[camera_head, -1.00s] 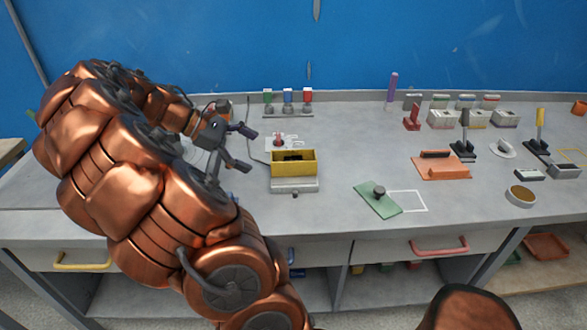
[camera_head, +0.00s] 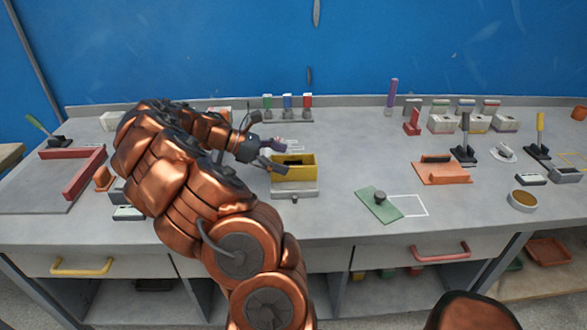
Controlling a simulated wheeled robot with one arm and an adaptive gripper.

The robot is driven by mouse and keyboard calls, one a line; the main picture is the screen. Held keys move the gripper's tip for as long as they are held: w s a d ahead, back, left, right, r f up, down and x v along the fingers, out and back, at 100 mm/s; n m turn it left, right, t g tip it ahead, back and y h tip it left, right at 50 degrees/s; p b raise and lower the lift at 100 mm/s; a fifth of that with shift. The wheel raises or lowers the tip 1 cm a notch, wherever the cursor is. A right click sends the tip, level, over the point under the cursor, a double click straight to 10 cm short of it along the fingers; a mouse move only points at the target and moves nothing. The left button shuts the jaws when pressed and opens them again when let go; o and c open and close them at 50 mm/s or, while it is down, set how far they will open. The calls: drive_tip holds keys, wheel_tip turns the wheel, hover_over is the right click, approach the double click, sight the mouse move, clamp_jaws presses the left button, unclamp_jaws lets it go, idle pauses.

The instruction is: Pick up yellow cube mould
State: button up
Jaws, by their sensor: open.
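The yellow cube mould (camera_head: 296,170) is an open-topped yellow box with a dark inside. It sits on a grey block-like base (camera_head: 294,190) with a small knob at its front, near the middle of the bench. My gripper (camera_head: 279,157) is open, just left of the mould and at about its rim. One finger lies over or close to the mould's left edge; I cannot tell whether it touches. My arm reaches in from the lower middle and covers part of the bench to the left.
A green plate with a knob (camera_head: 379,205) lies right of the mould. An orange tray (camera_head: 442,172) lies farther right. Coloured bottles (camera_head: 288,104) stand behind the mould. A red frame (camera_head: 83,174) lies at far left. The bench right of the mould has free room.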

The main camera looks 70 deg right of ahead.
sight(293, 162)
drive_tip(key=shift+x, duration=1.7)
drive_tip(key=shift+d, duration=0.1)
drive_tip(key=shift+c, duration=0.3)
drive_tip(key=shift+r, duration=0.1)
drive_tip(key=c, duration=1.5)
drive_tip(key=shift+o, duration=0.2)
